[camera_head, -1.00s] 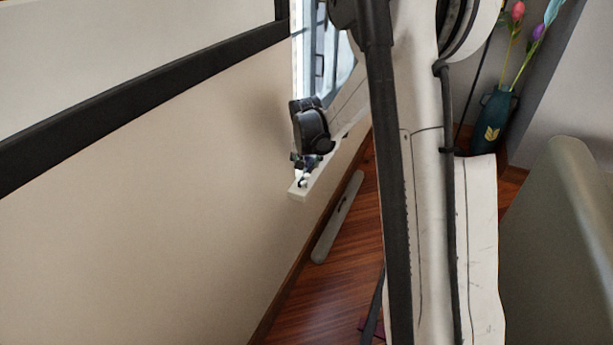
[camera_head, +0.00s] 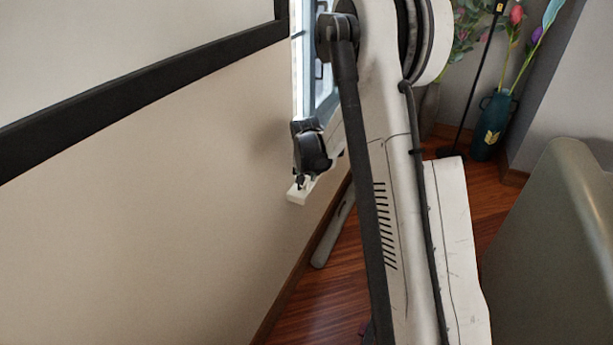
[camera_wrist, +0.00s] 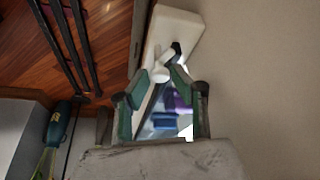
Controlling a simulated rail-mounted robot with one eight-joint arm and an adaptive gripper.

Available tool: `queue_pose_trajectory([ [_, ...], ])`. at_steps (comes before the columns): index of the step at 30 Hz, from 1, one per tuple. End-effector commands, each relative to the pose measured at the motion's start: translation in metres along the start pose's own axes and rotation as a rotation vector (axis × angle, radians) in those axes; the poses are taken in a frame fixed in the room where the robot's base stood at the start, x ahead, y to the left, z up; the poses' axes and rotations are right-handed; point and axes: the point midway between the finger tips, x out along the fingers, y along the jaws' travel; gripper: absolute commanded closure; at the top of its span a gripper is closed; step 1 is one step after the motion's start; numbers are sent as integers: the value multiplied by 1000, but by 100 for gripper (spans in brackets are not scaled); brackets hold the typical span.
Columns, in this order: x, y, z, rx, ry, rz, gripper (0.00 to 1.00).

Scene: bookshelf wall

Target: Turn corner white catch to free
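The white catch (camera_wrist: 161,72) shows in the wrist view as a small white piece with a rounded end, near the end of a white window sill (camera_wrist: 174,27). A dark piece lies beside it. My gripper (camera_wrist: 161,73) has two green-padded fingers spread apart, with the catch's rounded end between their tips. I cannot tell whether either finger touches it. In the head view my gripper (camera_head: 300,183) is small and dark, just above the end of the white sill (camera_head: 297,197). There the catch is mostly hidden by the gripper.
A beige wall (camera_head: 200,215) with a dark frame bar (camera_head: 150,85) fills the left. A grey-white rounded bar (camera_head: 330,240) lies on the wood floor. A teal vase (camera_head: 491,125) with flowers stands at the back right, behind a large grey-green rounded object (camera_head: 560,230).

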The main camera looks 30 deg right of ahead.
Motion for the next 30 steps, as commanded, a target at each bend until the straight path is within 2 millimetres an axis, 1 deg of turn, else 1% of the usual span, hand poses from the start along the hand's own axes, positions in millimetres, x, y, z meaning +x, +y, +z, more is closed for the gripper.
queue_pose_trajectory([
  [1, 0, 0, 0, 0, 0, 0, 84],
  [4, 0, 0, 0, 0, 0, 0, 98],
  [5, 0, 0, 0, 0, 0, 0, 100],
  [11, 0, 1, 0, -21, -1, -9, 100],
  [24, 0, 3, 0, -309, -2, -129, 100],
  [30, 0, 3, 0, -362, -1, -151, 100],
])
